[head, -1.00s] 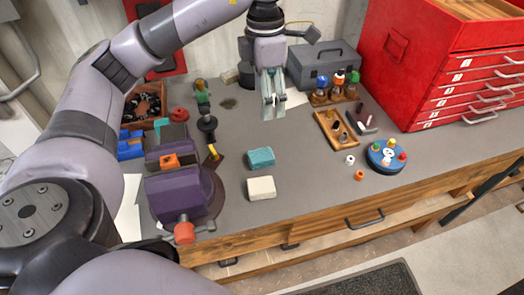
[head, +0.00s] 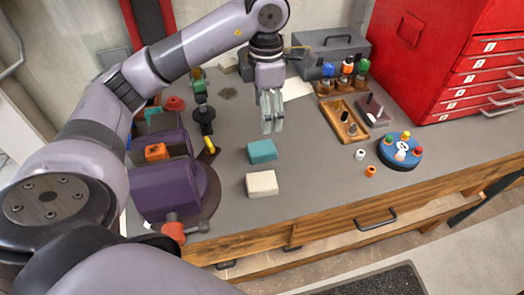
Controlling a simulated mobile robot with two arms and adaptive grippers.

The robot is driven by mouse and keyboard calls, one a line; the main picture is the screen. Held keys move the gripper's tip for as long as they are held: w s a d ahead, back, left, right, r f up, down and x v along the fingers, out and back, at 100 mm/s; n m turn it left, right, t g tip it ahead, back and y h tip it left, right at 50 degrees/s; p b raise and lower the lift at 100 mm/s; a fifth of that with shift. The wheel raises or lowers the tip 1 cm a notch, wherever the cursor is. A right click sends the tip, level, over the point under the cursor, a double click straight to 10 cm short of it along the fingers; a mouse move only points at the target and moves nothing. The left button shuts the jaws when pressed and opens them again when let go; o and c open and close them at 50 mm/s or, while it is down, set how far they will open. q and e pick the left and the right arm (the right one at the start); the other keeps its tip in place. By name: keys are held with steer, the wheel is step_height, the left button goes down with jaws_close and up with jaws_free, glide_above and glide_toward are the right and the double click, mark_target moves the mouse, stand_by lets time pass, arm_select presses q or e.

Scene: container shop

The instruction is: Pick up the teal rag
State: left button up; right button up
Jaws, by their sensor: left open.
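The teal rag (head: 262,151) is a small folded block lying on the grey workbench top, just behind a cream rag (head: 261,184) of similar shape. My left gripper (head: 271,127) points down above the bench, slightly behind the teal rag and apart from it. Its fingers look open, with nothing between them. My right gripper is not in view.
A purple vise (head: 172,190) stands left of the rags. To the right are a wooden tray (head: 342,122), small white and orange pieces, and a round blue holder (head: 400,152). A red drawer cabinet (head: 440,60) stands at the back right. Bench around the rags is clear.

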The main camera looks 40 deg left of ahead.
arm_select(q)
steer(key=p, duration=0.1)
glide_above(265, 146)
step_height(265, 146, down, 5)
steer(key=shift+w+a+r, duration=0.15)
steer(key=shift+f, duration=0.55)
steer(key=f+p, duration=0.1)
steer(key=f, duration=0.2)
steer(key=f+p, duration=0.1)
steer(key=f, duration=0.1)
steer(key=shift+s+d+p, duration=0.2)
steer(key=shift+s+p, duration=0.05)
steer(key=shift+p, duration=0.1)
steer(key=shift+f, duration=0.2)
steer(key=shift+c, duration=0.4)
steer(key=c, duration=1)
